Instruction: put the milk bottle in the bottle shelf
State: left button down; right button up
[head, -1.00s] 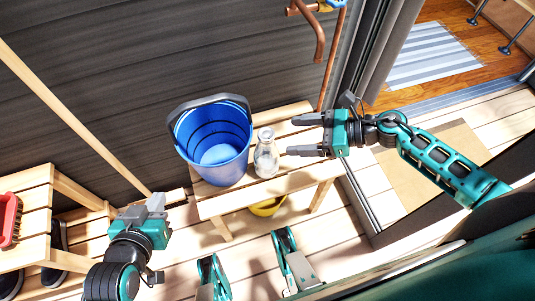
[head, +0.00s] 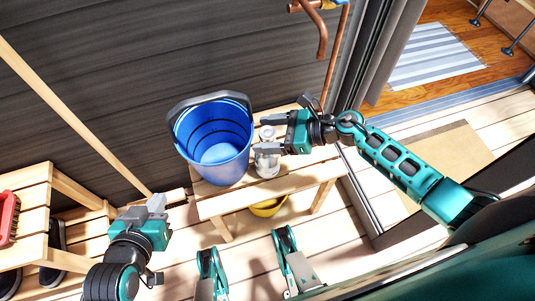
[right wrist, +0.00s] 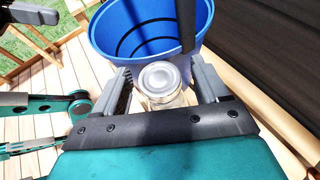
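The clear glass milk bottle (head: 267,163) stands upright on the wooden bench (head: 240,201), just right of the blue bucket. My right gripper (head: 263,135) is at the bottle, with its two fingers on either side of it. In the right wrist view the bottle (right wrist: 161,83) stands between the fingers (right wrist: 163,84), with gaps visible on both sides. My left gripper (head: 146,211) is at the lower left, away from the bottle; its fingers look close together, but their opening is unclear. No bottle shelf can be made out.
The blue bucket (head: 215,140) stands beside the bottle; it also shows ahead in the right wrist view (right wrist: 120,30). A yellow bowl (head: 268,207) sits under the bench. A second wooden bench (head: 30,200) with a red brush (head: 8,218) is at left. Copper pipes (head: 335,60) run down the wall.

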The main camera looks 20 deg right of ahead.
grip_shut()
dwell(0.5)
